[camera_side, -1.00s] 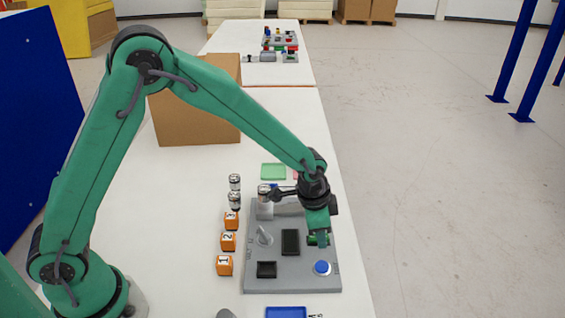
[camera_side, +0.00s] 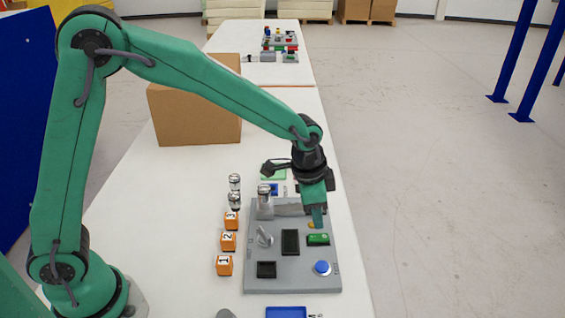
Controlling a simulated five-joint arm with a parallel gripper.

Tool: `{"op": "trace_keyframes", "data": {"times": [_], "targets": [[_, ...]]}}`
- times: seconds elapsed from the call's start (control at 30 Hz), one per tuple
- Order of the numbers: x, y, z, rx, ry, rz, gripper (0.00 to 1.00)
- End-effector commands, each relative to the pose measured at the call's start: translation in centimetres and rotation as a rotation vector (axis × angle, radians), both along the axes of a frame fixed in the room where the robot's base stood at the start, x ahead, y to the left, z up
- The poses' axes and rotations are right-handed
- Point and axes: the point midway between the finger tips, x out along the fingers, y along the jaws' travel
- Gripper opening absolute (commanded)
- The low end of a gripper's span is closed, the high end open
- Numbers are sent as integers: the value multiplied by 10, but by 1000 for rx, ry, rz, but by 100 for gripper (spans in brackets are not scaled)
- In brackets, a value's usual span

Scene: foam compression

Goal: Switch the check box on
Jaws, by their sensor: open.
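The check box appears as a grey panel box (camera_side: 272,283) on the white table, with several controls on its top. A green rocker-like switch (camera_side: 318,239) sits at its right side, in plain view; I cannot tell its on or off position. A round blue button (camera_side: 322,268) is at the front right corner. A grey lever (camera_side: 265,237) stands at the left, tilted. My gripper (camera_side: 318,222) points down over the right side of the panel, just behind the green switch and apparently above it. It is open, with nothing seen between its fingers. A small yellow part (camera_side: 311,225) beside the fingertips is partly hidden.
Black parts (camera_side: 290,242) sit mid-panel. Orange numbered cubes (camera_side: 228,241) and silver-capped cylinders (camera_side: 235,192) stand left of the panel. A blue tray (camera_side: 286,312) lies in front; a green tray (camera_side: 268,174) lies behind. A cardboard box (camera_side: 196,118) stands farther back.

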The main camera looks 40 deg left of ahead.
Motion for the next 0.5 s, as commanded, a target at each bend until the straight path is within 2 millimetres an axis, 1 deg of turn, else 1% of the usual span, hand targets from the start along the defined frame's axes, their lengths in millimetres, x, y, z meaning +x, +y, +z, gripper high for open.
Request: {"op": "trace_keyframes", "data": {"times": [0.07,0.1,0.13,0.37,0.5], "targets": [[0,0,0,0,0,0,44],[0,0,0,0,0,0,50],[0,0,0,0,0,1,53],[1,0,0,-9,12,63,53],[2,-1,0,-25,31,180,53]]}}
